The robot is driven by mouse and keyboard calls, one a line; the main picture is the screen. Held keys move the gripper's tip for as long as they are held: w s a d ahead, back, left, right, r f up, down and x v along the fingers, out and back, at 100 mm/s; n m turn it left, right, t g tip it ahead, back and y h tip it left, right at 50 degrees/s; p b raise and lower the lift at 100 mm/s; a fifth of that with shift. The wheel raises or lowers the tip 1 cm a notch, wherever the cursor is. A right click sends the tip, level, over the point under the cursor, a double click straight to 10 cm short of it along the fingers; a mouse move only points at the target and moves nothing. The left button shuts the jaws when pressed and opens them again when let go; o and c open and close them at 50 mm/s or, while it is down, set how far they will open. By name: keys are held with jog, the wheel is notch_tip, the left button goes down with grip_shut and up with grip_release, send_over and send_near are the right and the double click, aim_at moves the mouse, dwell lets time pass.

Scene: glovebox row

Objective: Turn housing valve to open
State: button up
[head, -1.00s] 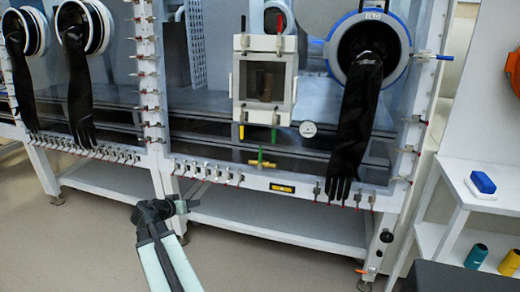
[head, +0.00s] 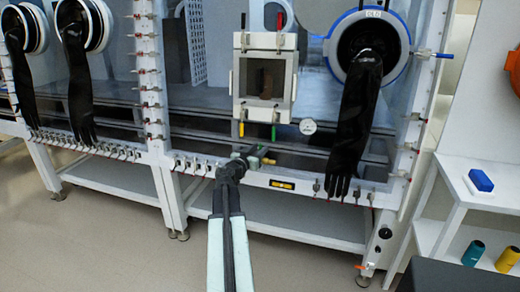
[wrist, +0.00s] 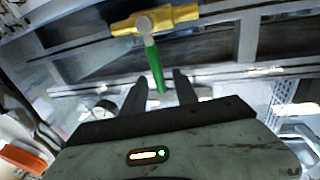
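The housing valve has a yellow body (wrist: 160,18) lying across the top of the wrist view. Its green lever (wrist: 155,65) hangs from a pale round pivot, crosswise to the body. My gripper (wrist: 161,84) is open, with its two dark fingers apart. The lever's lower end shows between the fingers, with a gap on each side; I cannot tell how deep it sits between them. In the head view my gripper (head: 256,153) is in front of the valve below the small square hatch and hides most of it.
The square hatch (head: 241,86) with coloured handles is above my gripper. A round gauge (head: 308,127) and a black glove (head: 354,120) hang to the right. Clamps (head: 195,166) line the lower rail. A shelf with a blue block (head: 481,180) stands far right.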

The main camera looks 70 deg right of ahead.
jog(key=shift+d, duration=0.7)
jog(key=shift+c, duration=0.3)
grip_shut()
jog(key=shift+a, duration=0.1)
dwell(0.5)
